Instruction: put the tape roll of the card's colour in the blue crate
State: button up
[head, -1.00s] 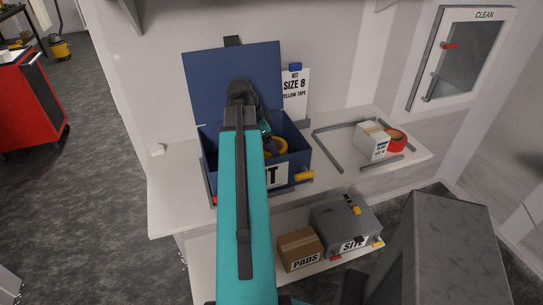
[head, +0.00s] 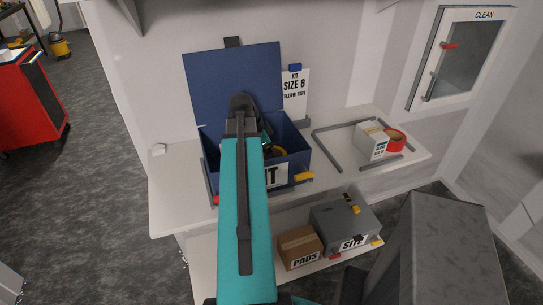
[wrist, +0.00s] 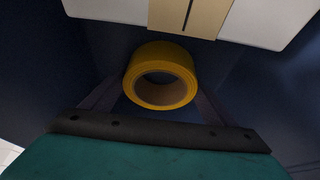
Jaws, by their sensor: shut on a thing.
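The card (head: 295,90) behind the crate reads "KIT SIZE 8 YELLOW TAPE". The blue crate (head: 299,168) stands on the bench with its lid (head: 225,85) raised. The yellow tape roll (head: 281,152) shows partly inside the crate, with my arm hiding some of it. In the wrist view the yellow roll (wrist: 160,54) sits between the fingers of my gripper (wrist: 158,92), its hole facing the camera. My gripper is shut on it, inside the crate. Whether the roll touches the crate floor cannot be told. A red tape roll (head: 396,140) lies at the bench's right.
A white box (head: 371,143) stands beside the red roll, near grey strips on the bench. The bench between the crate and white box is mostly clear.

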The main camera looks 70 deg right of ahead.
jog(key=shift+f, duration=0.3)
jog(key=o, duration=1.2)
jog(key=shift+r, duration=0.1)
jog(key=shift+r, duration=0.15)
jog(key=b+v, duration=0.3)
jog(key=v, duration=0.8)
jog(key=shift+w+r, duration=0.2)
jog(key=shift+r, duration=0.15)
jog(key=shift+a, duration=0.15)
